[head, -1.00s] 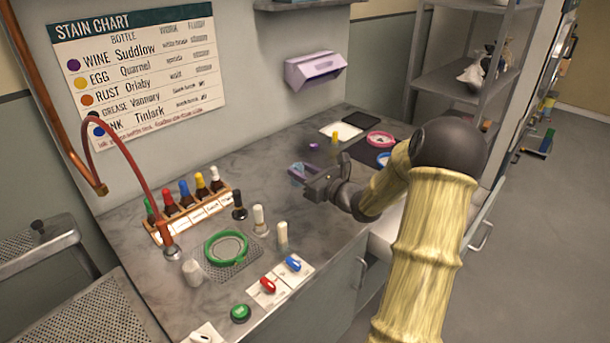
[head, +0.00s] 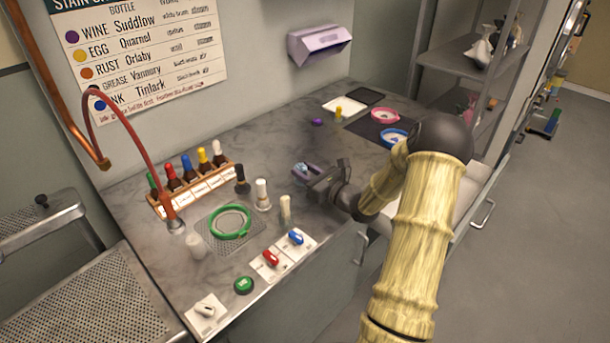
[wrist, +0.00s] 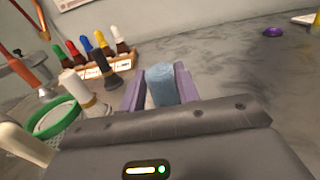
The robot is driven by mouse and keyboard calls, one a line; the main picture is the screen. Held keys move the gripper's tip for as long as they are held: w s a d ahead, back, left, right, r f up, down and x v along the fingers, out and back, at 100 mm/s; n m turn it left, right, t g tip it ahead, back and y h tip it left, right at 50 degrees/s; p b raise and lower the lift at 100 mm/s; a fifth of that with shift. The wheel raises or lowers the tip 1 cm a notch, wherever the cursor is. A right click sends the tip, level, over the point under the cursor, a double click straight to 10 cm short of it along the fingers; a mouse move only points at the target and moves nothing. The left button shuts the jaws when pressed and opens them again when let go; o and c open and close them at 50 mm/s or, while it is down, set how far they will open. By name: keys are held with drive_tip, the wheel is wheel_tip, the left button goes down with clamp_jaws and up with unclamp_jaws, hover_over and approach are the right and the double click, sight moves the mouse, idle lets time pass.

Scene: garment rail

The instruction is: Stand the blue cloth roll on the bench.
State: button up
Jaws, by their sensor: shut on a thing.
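The blue cloth roll (wrist: 162,86) stands about upright between the two purple fingers of my gripper (wrist: 160,90) in the wrist view. The gripper is shut on it. In the head view my gripper (head: 308,176) is low over the grey bench (head: 275,130), right of the bottle rack. The roll (head: 301,168) shows there only as a small blue patch between the fingers. Its lower end is hidden, so I cannot tell whether it touches the bench.
A pink ring (head: 384,115) and a blue ring (head: 394,137) lie at the back right.

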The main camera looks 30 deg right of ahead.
drive_tip(key=shift+f, duration=0.55)
drive_tip(key=shift+f, duration=0.2)
drive_tip(key=o, duration=0.9)
drive_tip(key=shift+o, duration=0.2)
drive_tip(key=shift+r, duration=0.1)
drive_tip(key=shift+r, duration=0.15)
drive_tip(key=v, duration=1.2)
drive_tip(key=shift+b, duration=0.35)
